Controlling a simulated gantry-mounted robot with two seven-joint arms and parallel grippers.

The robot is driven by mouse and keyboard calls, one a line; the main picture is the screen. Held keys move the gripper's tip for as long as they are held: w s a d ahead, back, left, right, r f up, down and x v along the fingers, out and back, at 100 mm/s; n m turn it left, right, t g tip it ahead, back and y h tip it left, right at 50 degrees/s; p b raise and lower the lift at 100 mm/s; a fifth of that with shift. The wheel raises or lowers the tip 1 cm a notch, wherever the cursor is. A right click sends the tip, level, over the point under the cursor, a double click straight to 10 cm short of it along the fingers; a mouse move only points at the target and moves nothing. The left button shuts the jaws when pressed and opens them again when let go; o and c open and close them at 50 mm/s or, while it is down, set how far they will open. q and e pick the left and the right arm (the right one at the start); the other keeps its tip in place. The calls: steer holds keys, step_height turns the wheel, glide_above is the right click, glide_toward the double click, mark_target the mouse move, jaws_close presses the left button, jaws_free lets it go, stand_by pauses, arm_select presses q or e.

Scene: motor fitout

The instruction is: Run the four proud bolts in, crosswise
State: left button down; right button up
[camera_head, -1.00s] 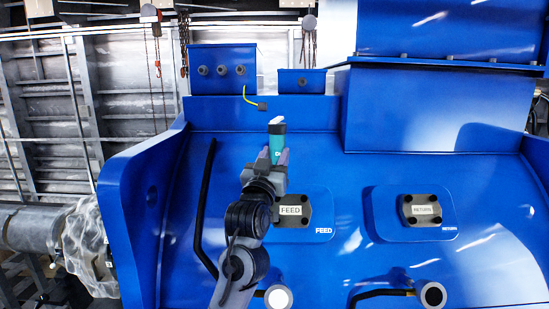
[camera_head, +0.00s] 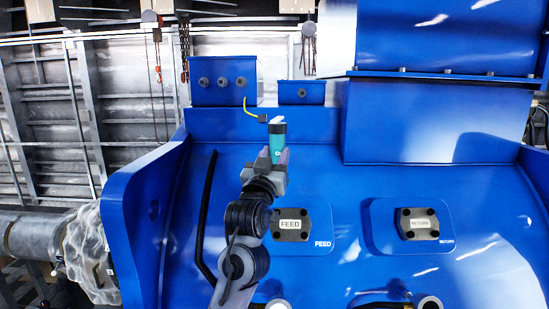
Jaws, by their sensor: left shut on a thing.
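My left gripper (camera_head: 277,158) is shut on a teal and black tool (camera_head: 277,145), held upright with a pale tip at its top. The gripper and tool are above the upper left of the dark FEED cover plate (camera_head: 291,237). That plate has dark bolts at corners; the arm hides or crowds its left edge. A similar RETURN cover plate (camera_head: 418,236) sits to the right with dark bolts at its corners. How far any bolt stands out is too small to tell. My right gripper is not in view.
Both plates sit on a large blue housing (camera_head: 340,190) with a raised left side wall (camera_head: 135,225). A black pipe (camera_head: 205,215) runs left of the FEED plate. A yellow cable (camera_head: 250,112) ends in a dark connector (camera_head: 263,118). The blue surface between the plates is clear.

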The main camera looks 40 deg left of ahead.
mark_target(275, 134)
arm_select(q)
steer(key=shift+r, duration=0.2)
step_height(275, 134, up, 4)
steer(key=p, duration=0.3)
steer(key=shift+f, duration=0.15)
steer(key=shift+r+p, duration=0.3)
steer(key=shift+r, duration=0.25)
steer(key=shift+s, duration=0.1)
